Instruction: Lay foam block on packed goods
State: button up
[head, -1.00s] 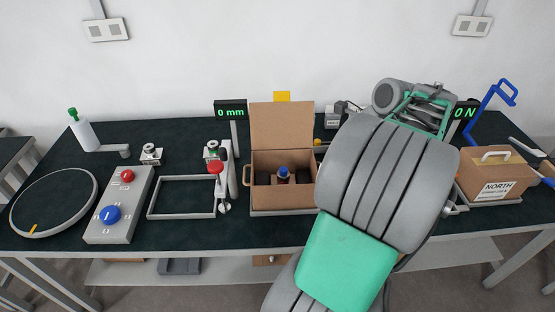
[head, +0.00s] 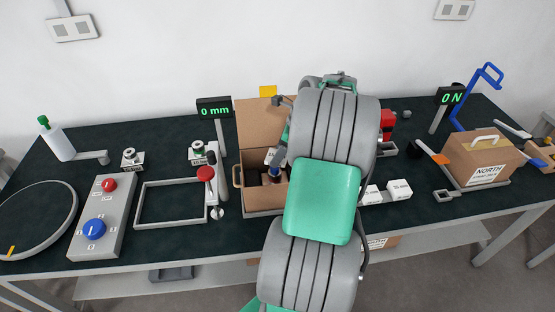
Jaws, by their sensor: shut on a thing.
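The open cardboard box (head: 264,207) stands in the middle of the bench with its lid flap (head: 257,122) raised at the back. Packed goods (head: 253,178) show dark inside its left part; its right part is hidden behind my arm. My gripper (head: 272,158) is partly visible over the box opening, close above the contents. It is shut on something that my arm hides. I cannot make out the foam block.
A lever press (head: 208,178) and a display post (head: 220,130) stand close left of the box. White blocks (head: 398,190) lie to its right. A closed carton marked NORTH (head: 485,160) stands farther right. The bench's front strip is mostly clear.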

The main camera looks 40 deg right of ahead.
jog(key=shift+w+f, duration=0.2)
jog(key=shift+f, duration=0.8)
jog(key=shift+w+f, duration=0.15)
jog(key=shift+f, duration=0.85)
jog(key=shift+f+p, duration=0.15)
jog(key=shift+p, duration=0.15)
jog(key=o, duration=1.5)
jog(key=shift+c, duration=0.2)
